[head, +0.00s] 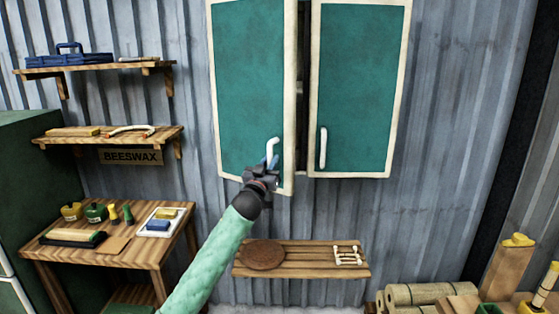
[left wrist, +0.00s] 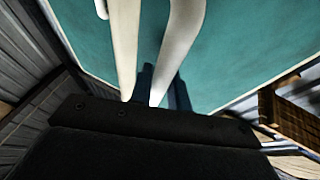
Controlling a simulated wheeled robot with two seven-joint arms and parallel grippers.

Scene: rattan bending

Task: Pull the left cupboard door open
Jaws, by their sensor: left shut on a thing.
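The cupboard hangs on the corrugated wall and has two green doors with cream frames. The left cupboard door (head: 250,85) stands slightly ajar, with a dark gap between it and the right door (head: 358,85). Its white handle (head: 271,148) is near its lower right corner. My left gripper (head: 270,164) is shut on the lower part of this handle. In the left wrist view the handle (left wrist: 182,40) runs down between the fingers (left wrist: 160,88), in front of the green panel. The right door has its own white handle (head: 323,148). My right gripper is not in view.
A low wooden shelf (head: 300,268) with a round brown disc (head: 262,255) sits below the cupboard. Two shelves (head: 110,137) and a workbench (head: 110,245) stand at left. Rolled bundles (head: 425,293) lie at lower right. The wall right of the cupboard is clear.

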